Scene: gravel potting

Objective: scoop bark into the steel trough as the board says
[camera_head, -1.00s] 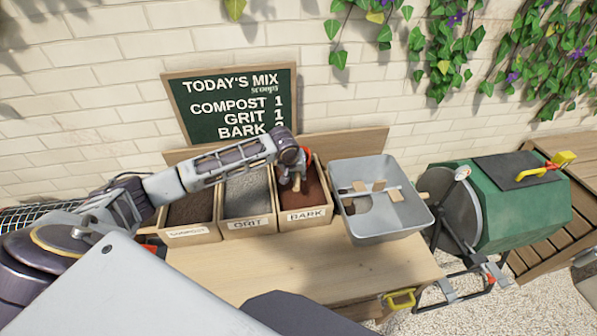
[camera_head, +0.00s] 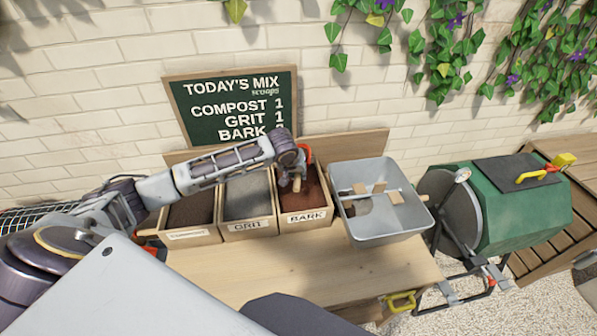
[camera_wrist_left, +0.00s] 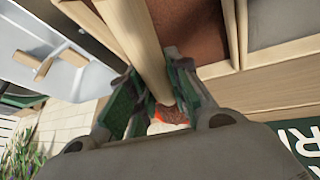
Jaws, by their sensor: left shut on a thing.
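My left gripper (camera_head: 295,178) is over the bark bin (camera_head: 304,217), shut on a pale wooden handle. The handle (camera_wrist_left: 135,38) runs between the fingers (camera_wrist_left: 150,105) in the left wrist view, with an orange-red part (camera_wrist_left: 170,115) beyond them. Whether a scoop end holds any bark is hidden. Reddish-brown bark (camera_head: 312,195) lies in the bin. The grey steel trough (camera_head: 385,238) stands right of it, with wooden paddles on a shaft and some dark material inside. The board (camera_head: 232,103) reads compost 1, grit 1; the bark number is mostly hidden by my arm. My right gripper is out of view.
The compost bin (camera_head: 188,236) and grit bin (camera_head: 248,228) stand left of the bark bin. A green drum (camera_head: 510,200) on a frame stands right of the trough. The front of the wooden table (camera_head: 300,270) is clear. A brick wall is behind.

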